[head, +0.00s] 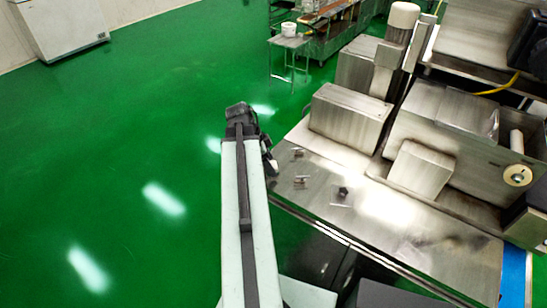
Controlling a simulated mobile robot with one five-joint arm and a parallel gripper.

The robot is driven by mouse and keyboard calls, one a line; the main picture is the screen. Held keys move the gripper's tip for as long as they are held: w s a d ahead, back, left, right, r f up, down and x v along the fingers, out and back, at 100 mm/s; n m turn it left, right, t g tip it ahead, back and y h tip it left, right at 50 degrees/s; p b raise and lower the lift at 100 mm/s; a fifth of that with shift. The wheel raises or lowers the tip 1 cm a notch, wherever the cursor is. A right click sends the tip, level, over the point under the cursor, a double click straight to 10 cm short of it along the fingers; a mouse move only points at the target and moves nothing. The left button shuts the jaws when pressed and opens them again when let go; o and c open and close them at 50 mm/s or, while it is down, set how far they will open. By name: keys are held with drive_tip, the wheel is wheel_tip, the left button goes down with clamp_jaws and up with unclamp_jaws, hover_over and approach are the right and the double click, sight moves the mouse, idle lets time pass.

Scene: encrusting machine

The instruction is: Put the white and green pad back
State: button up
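My arm reaches forward from the bottom of the head view, over the green floor just left of the steel machine. Its dark end, with my gripper (268,154), is beside the left edge of the machine's steel table (430,250). The fingers are small and partly hidden by the arm, so I cannot tell whether they are open or shut, or whether they hold anything. I cannot pick out a white and green pad in this view.
Small metal fittings (300,182) and a dark knob (343,192) are on the steel table. Steel housings (348,115) rise behind it. A small side table (289,42) with a white tub stands at the back. A white chest (60,28) is far left. The green floor at left is clear.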

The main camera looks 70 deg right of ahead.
drive_tip(key=p+v, duration=0.7)
drive_tip(key=shift+r, duration=0.35)
drive_tip(key=shift+w, duration=0.1)
